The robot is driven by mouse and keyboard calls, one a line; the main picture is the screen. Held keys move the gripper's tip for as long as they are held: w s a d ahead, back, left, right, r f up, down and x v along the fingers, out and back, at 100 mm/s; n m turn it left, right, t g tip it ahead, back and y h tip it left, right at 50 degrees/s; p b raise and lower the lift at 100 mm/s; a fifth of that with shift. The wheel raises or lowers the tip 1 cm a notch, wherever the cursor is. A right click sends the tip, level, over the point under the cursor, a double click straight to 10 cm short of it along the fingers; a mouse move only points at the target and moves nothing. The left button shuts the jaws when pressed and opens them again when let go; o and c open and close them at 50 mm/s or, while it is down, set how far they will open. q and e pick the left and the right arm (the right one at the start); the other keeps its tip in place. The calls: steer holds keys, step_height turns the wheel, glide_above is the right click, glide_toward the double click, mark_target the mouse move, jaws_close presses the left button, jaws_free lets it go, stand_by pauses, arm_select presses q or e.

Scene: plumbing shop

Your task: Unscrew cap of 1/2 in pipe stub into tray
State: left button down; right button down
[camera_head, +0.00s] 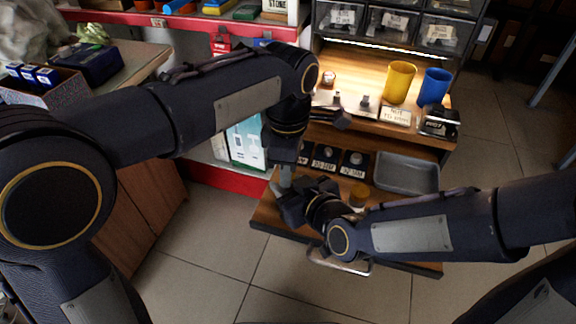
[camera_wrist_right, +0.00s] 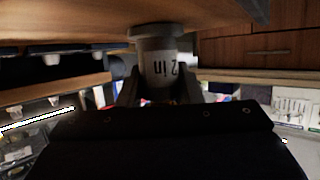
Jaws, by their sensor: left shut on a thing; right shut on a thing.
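A grey pipe stub (camera_wrist_right: 157,62) stands on a wooden board in the right wrist view, which looks upside down. Its label shows only "2 in". My right gripper (camera_wrist_right: 158,92) is shut on it, with a finger on each side. In the head view, my right gripper (camera_head: 294,200) is low at the shelf's left end. My left gripper (camera_head: 285,168) points down just above it, shut at the top of the stub (camera_head: 285,181). The cap is hidden by my grippers, so I cannot see whether it is apart from the stub. The grey tray (camera_head: 407,180) lies empty at right.
Black blocks with white labels (camera_head: 325,157) stand on the lower shelf between my grippers and the tray. A brass-coloured piece (camera_head: 359,195) is near my right wrist. The upper shelf holds a yellow cup (camera_head: 400,82) and a blue cup (camera_head: 434,87). Drawers (camera_head: 388,22) are above.

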arm_select(q)
steer(key=n, duration=0.5)
steer(key=shift+n, duration=0.4)
steer(key=n, duration=0.2)
steer(key=shift+n, duration=0.4)
steer(key=n, duration=0.4)
steer(key=shift+d+f, duration=0.1)
steer(key=shift+f, duration=0.05)
steer(key=n, duration=0.2)
steer(key=shift+s+f+n, duration=0.1)
steer(key=shift+f+n, duration=0.2)
steer(key=shift+n, duration=0.1)
steer(key=shift+r+n, duration=0.1)
steer(key=shift+n, duration=0.5)
steer(key=shift+r, duration=0.2)
steer(key=shift+r, duration=1.05)
